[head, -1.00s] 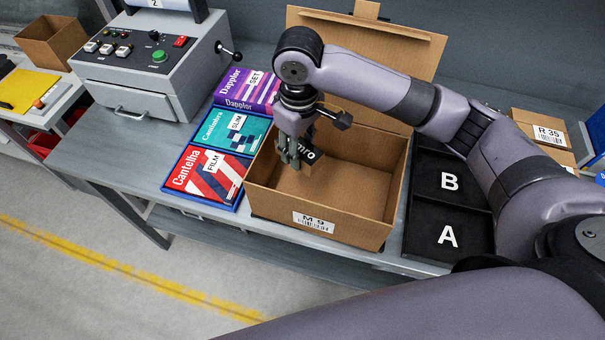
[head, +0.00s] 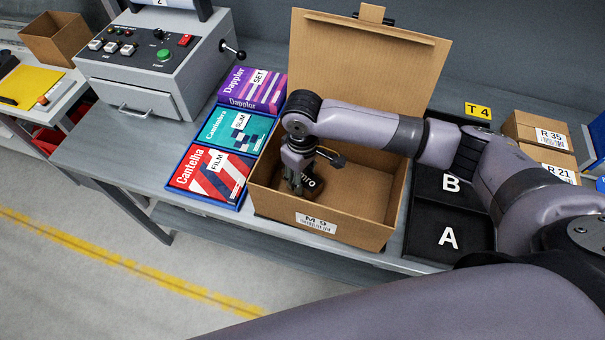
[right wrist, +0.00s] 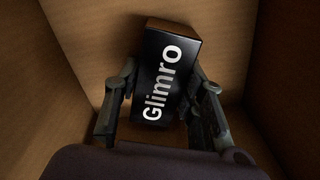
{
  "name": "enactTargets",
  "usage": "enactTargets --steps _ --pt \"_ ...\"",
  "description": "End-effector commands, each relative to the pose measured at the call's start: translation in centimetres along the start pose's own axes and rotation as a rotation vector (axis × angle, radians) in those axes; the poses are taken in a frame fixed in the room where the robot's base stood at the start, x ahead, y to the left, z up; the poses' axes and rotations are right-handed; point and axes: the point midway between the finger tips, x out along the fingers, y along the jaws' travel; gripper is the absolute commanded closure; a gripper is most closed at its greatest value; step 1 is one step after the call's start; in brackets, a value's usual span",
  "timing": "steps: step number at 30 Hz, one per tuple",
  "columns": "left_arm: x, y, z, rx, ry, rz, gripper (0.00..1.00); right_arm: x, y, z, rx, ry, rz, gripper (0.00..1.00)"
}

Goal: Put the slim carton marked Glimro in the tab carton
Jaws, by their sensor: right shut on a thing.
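The slim carton marked Glimro (right wrist: 166,80) is black with white lettering; in the head view only its end (head: 313,183) shows, the rest hidden by my gripper. My right gripper (right wrist: 165,105) is shut on it, one finger on each side. In the head view the gripper (head: 297,185) is down inside the open tab carton (head: 372,226), a brown box labelled M 9 with its tabbed lid standing up at the back. Brown walls also surround the Glimro carton in the right wrist view. I cannot tell whether it touches the floor. My left gripper is not in view.
A grey control machine (head: 160,65) is further left. Black trays marked A and B (head: 447,212) and small brown boxes (head: 538,130) are at right.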

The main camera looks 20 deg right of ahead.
Motion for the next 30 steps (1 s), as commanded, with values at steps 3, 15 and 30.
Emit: enactTargets --steps 3,15,30 --pt "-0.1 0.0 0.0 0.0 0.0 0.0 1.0 0.2 0.0 0.0 0.0 0.0 0.0 0.92" --pt "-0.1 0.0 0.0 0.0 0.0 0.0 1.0 0.2 0.0 0.0 0.001 0.0 0.0 0.43" --pt "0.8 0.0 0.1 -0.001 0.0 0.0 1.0 -3.2 0.1 -0.1 0.0 0.005 0.0 0.43"
